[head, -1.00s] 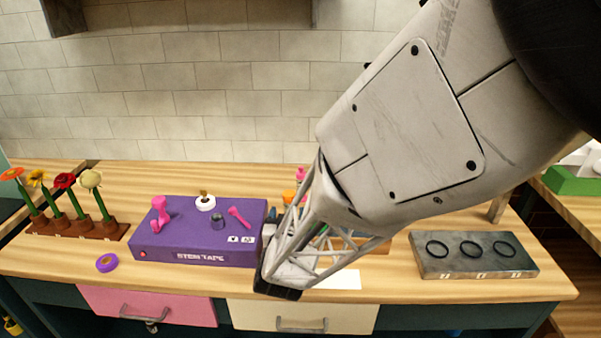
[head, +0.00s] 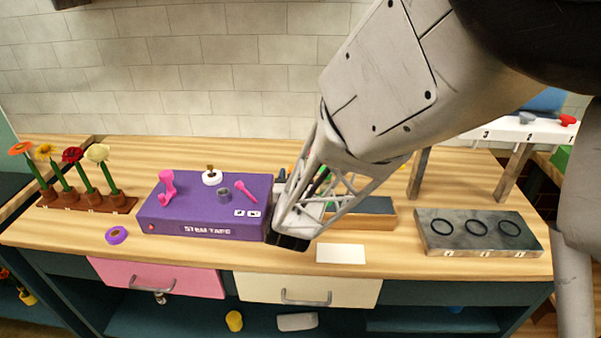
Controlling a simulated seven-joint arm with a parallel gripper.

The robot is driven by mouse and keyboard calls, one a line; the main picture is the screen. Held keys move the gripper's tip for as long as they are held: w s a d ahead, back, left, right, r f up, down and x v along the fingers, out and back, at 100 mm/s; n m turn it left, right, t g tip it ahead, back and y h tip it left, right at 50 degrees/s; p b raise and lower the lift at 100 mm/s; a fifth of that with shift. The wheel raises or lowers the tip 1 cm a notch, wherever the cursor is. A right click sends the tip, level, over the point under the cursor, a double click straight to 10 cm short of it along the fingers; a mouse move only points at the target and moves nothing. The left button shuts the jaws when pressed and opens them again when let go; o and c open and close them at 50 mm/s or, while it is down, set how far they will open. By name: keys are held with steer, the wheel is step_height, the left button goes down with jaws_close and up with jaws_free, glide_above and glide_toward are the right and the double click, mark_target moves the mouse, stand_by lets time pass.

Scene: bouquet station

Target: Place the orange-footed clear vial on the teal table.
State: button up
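I cannot make out the orange-footed clear vial in the head view. A small orange bit shows behind my gripper, too hidden to identify. My gripper (head: 290,243) points down and left over the wooden bench, at the right end of the purple stem tape box (head: 190,222). Its fingers are mostly hidden by its own frame, so I cannot tell whether it is open or holds anything. The bench has a wooden top (head: 60,240) and a teal lower body (head: 420,292); no separate table with a teal top is clearly in view.
Flowers stand in a brown holder (head: 88,202) at left. A purple tape roll (head: 116,235) lies before it. A white card (head: 341,254), a wood-fronted tray (head: 362,222) and a grey block with three rings (head: 478,233) are at right. A numbered white rack (head: 520,133) stands behind.

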jaws_close()
stand_by(0.5)
steer(key=shift+r, duration=0.1)
steer(key=shift+r, duration=0.75)
step_height(320, 180, up, 2)
steer(key=shift+r, duration=0.1)
steer(key=s+d, duration=0.2)
steer(key=s, duration=0.5)
steer(key=s+d+r, duration=0.1)
steer(key=s+d, duration=0.2)
steer(key=s, duration=0.5)
steer(key=shift+d, duration=0.35)
steer(key=shift+w+d+r, duration=0.1)
steer(key=shift+d, duration=0.05)
